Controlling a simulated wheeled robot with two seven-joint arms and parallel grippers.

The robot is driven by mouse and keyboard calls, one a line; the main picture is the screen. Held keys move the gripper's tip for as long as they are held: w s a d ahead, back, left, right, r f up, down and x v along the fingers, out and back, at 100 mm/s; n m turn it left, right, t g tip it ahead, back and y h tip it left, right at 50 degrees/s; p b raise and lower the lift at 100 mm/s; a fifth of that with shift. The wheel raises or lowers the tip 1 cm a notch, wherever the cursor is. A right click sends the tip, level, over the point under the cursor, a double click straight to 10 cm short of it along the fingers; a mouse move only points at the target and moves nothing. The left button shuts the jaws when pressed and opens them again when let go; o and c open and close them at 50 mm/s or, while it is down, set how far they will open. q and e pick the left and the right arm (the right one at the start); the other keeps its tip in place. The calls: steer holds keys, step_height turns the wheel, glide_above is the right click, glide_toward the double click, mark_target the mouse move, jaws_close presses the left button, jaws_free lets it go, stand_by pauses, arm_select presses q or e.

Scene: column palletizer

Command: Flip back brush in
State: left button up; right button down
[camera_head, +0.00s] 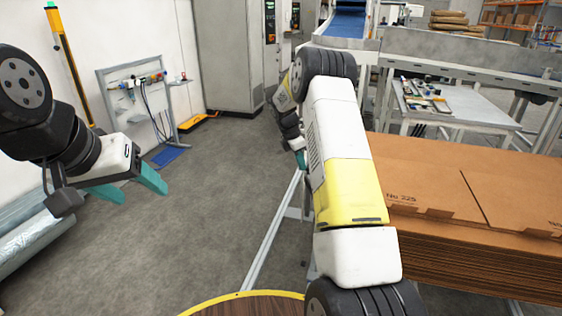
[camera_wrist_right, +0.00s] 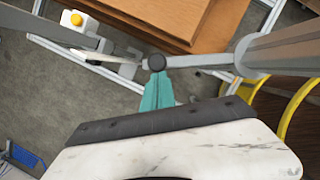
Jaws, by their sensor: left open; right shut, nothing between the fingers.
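I cannot make out a brush for certain. In the right wrist view a grey bar (camera_wrist_right: 203,61) runs from a clamp on a thick grey post (camera_wrist_right: 285,47) to a dark round knob (camera_wrist_right: 156,62). The teal fingers of my right gripper (camera_wrist_right: 158,90) are shut and empty just below the knob; I cannot tell whether they touch it. In the head view my right arm hides most of this gripper, with only a bit of teal (camera_head: 300,158) showing. My left gripper (camera_head: 130,186) is open and empty, above the floor at the left.
Stacked brown cardboard sheets (camera_head: 430,190) lie to the right of my right arm. A round wooden top with a yellow rim (camera_head: 245,297) is at the bottom. A metal frame rail (camera_head: 272,232) runs along the floor. A white container with a yellow cap (camera_wrist_right: 77,19) shows in the wrist view. Floor at left is mostly clear.

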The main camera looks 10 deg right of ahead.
steer(key=s+d+m+g, duration=0.1)
steer(key=s+d+m, duration=0.1)
steer(key=d+m, duration=0.4)
steer(key=s+d+m+g+y, duration=0.1)
steer(key=s+d+m+g, duration=0.1)
steer(key=d+m, duration=0.4)
steer(key=shift+s+d+g, duration=0.3)
steer(key=shift+s+d, duration=0.45)
steer(key=shift+d, duration=1.25)
